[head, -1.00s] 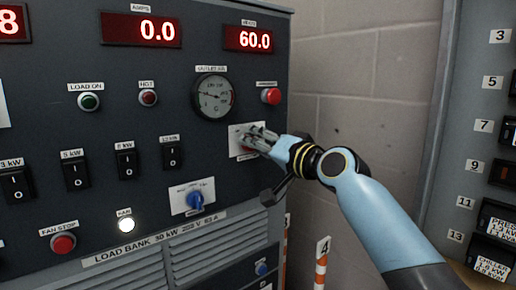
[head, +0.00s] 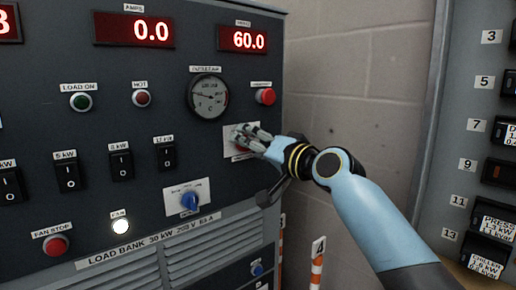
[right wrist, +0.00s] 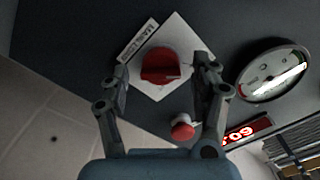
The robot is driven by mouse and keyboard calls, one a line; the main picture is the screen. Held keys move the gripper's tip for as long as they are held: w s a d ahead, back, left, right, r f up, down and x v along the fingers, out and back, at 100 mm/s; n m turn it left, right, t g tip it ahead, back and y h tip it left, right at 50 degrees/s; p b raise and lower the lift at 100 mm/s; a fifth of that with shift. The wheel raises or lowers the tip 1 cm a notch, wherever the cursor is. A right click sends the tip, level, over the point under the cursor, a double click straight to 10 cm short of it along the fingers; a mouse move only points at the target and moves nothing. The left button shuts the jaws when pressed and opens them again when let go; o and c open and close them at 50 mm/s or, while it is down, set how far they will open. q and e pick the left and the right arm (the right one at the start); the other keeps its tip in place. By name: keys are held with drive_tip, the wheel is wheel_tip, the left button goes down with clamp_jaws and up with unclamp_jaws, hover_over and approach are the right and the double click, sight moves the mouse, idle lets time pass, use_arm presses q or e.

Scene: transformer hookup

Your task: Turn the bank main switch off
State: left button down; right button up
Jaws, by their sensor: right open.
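The main switch is a red rotary knob (right wrist: 160,66) on a white square plate (right wrist: 185,40) with a label strip beside it in the right wrist view. In the head view its white plate (head: 230,147) sits on the dark load bank panel, with the knob mostly hidden behind my fingers. My right gripper (head: 252,139) is open in front of the plate. In the right wrist view its two fingers stand apart on either side of the knob, with a visible gap on each side. Whether they touch the plate I cannot tell. My left gripper is not in view.
A red push button (head: 265,96) and a round dial (head: 208,96) sit above the plate. A blue rotary knob (head: 190,201) is below left. Black rocker switches (head: 121,165) line the panel. A breaker cabinet (head: 455,150) stands at right, with a block wall between.

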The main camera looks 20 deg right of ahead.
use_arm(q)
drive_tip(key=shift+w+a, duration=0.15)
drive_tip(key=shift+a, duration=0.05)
use_arm(e)
drive_tip(key=v, duration=1.2)
